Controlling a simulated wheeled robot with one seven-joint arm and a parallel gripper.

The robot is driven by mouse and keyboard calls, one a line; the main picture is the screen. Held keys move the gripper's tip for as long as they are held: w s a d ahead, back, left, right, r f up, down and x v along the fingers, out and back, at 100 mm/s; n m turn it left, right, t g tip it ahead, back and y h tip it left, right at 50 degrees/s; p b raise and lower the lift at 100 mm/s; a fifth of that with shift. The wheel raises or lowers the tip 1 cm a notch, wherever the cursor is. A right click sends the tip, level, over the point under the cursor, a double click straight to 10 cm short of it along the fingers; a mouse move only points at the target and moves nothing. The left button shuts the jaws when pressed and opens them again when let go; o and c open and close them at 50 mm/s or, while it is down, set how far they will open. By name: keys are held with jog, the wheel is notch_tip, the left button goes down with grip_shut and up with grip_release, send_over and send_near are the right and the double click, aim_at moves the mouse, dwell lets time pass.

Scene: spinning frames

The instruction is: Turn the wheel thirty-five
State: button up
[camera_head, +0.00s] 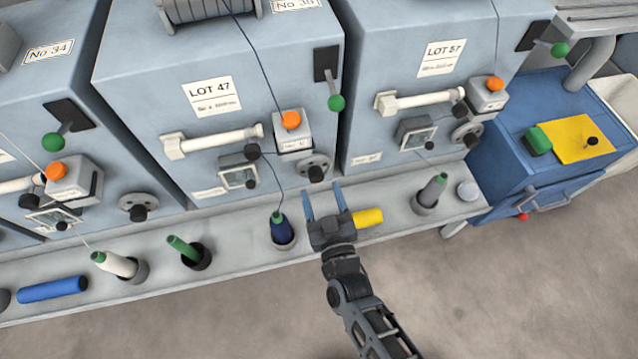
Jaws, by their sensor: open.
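The middle spinning frame (160,100) carries a plate (295,4) at the top edge that is partly cut off and seems to read No 35. A small grey handwheel (313,166) with a dark knob sits at its lower right front. My gripper (322,188) is open and empty. Its two blue-grey fingers point up toward the machine, just below the handwheel in the picture, and appear apart from it. The left frame is labelled No 34 (48,50) and has its own handwheel (138,207). The right frame has another handwheel (467,134).
A shelf (235,250) runs along the front with several bobbins in cups. A blue bobbin (282,232) stands left of my gripper. A yellow cylinder (367,217) lies right of it. An orange-knobbed box (293,138) sits above the middle wheel. A blue cabinet (530,135) is at right.

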jog(key=shift+v, duration=2.15)
jog(key=s+d+r+m+h, duration=0.1)
jog(key=s+d+r, duration=0.25)
jog(key=s, duration=0.25)
jog(key=s+d+r+m+g+h, duration=0.1)
jog(key=s+d+r, duration=0.1)
jog(key=s+d, duration=0.35)
jog(key=s+d+r+m+h, duration=0.1)
jog(key=s+d+r, duration=0.1)
jog(key=s+d, duration=0.35)
jog(key=s+d+r+h, duration=0.1)
jog(key=s+d+r, duration=0.2)
jog(key=s+r, duration=0.3)
jog(key=s+d+r+m+g+h, duration=0.1)
jog(key=s+d+r, duration=0.2)
jog(key=s+r, duration=0.3)
notch_tip(320, 180, up, 5)
jog(key=shift+s+r+m+g, duration=0.1)
jog(key=shift+s+m+g, duration=0.2)
jog(key=shift+s, duration=0.05)
jog(key=shift+d, duration=0.1)
jog(key=shift+c, duration=0.3)
